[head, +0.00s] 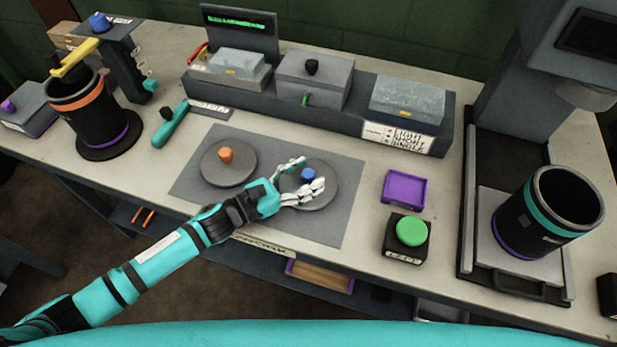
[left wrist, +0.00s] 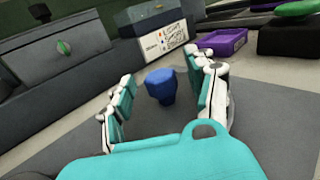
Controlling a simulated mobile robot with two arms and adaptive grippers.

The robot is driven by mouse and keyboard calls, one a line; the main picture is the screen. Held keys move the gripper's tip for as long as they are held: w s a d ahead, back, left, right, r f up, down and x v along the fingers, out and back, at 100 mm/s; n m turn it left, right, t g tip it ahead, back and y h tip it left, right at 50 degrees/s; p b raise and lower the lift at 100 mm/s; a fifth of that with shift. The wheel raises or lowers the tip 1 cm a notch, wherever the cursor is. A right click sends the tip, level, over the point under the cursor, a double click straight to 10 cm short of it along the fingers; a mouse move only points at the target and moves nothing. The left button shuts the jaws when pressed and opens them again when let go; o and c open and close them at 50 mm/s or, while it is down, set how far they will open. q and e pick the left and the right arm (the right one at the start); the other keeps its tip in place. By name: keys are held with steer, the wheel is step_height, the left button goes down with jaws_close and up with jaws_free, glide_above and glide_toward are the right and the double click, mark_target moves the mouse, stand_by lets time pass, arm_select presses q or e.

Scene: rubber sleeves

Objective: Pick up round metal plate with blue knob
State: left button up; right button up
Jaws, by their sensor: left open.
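The round metal plate with the blue knob (head: 318,199) lies flat on a grey mat (head: 203,138) on the workbench. Its blue knob (head: 308,174) stands up at its middle, and it also shows in the left wrist view (left wrist: 161,86). My left gripper (head: 307,180) is open over the plate, its fingers around the knob on either side. In the left wrist view the open fingers (left wrist: 163,98) stand left and right of the knob, with gaps visible. Most of the plate is hidden there. A second round plate with an orange knob (head: 216,173) lies to the left. My right gripper is not in view.
A purple tray (head: 404,189) and a green button box (head: 410,235) stand to the right. A black cylinder with a teal band (head: 545,213) stands under the machine at far right. Another cylinder with an orange band (head: 88,112) stands at left. A grey rack (head: 330,105) runs behind the mat.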

arm_select(q)
steer(key=shift+w+d, duration=0.3)
steer(key=shift+d, duration=0.15)
steer(key=c, duration=1.1)
jaws_close()
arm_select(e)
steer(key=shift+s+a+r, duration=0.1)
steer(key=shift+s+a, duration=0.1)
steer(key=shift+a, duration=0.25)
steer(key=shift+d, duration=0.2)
arm_select(q)
steer(key=shift+r, duration=0.1)
